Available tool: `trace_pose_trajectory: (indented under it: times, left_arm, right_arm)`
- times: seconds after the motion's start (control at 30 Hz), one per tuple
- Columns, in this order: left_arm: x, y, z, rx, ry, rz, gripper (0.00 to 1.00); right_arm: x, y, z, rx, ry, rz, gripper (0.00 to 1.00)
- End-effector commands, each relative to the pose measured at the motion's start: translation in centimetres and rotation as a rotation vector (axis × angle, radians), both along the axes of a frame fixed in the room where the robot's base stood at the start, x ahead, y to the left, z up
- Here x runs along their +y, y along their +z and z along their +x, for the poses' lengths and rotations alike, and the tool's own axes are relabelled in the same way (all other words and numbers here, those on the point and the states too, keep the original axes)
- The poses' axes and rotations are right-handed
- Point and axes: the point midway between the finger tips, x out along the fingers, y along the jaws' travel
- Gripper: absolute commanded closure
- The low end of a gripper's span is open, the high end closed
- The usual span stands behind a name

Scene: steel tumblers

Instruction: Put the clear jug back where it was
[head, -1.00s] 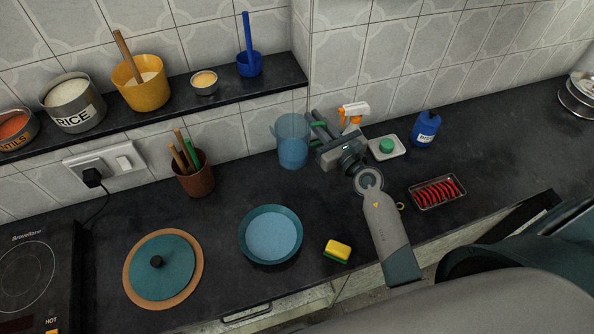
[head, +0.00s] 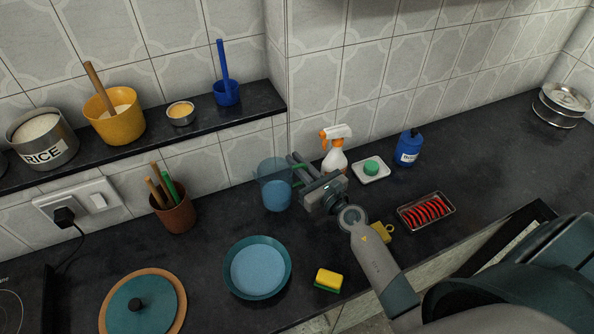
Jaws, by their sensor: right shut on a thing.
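The clear jug (head: 275,188) is a see-through blue vessel, upright near the wall, between the utensil pot and the spray bottle. My right gripper (head: 299,172) reaches it from the right and is shut on it, with the fingers at its right side. Whether the jug's base touches the counter is hard to tell. My left gripper is not in view.
The dark counter (head: 215,232) holds a utensil pot (head: 173,214), blue bowl (head: 257,270), sponge (head: 329,280), spray bottle (head: 335,158), soap dish (head: 370,171), blue bottle (head: 408,149) and tray of red items (head: 426,211). A shelf (head: 195,126) runs above on the left.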

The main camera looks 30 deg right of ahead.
Motion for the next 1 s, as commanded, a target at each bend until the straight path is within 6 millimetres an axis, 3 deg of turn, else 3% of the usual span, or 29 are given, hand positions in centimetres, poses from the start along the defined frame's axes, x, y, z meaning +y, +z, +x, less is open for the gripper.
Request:
trace_pose_trajectory:
  times: [0.3, 0.83, 0.9, 1.0]
  left_arm:
    - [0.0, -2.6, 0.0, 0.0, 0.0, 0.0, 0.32]
    - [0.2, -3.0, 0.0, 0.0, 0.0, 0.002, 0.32]
    - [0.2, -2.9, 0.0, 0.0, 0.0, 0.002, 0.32]
    - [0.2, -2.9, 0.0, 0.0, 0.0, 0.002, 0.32]
  right_arm:
    - [0.0, -3.3, 0.0, 0.0, -0.001, 0.001, 1.0]
    - [0.0, -3.8, 0.0, -0.001, 0.0, 0.0, 1.0]
    - [0.0, -3.8, 0.0, 0.001, 0.0, 0.0, 0.77]
    - [0.0, -3.8, 0.0, 0.001, 0.0, 0.0, 0.73]
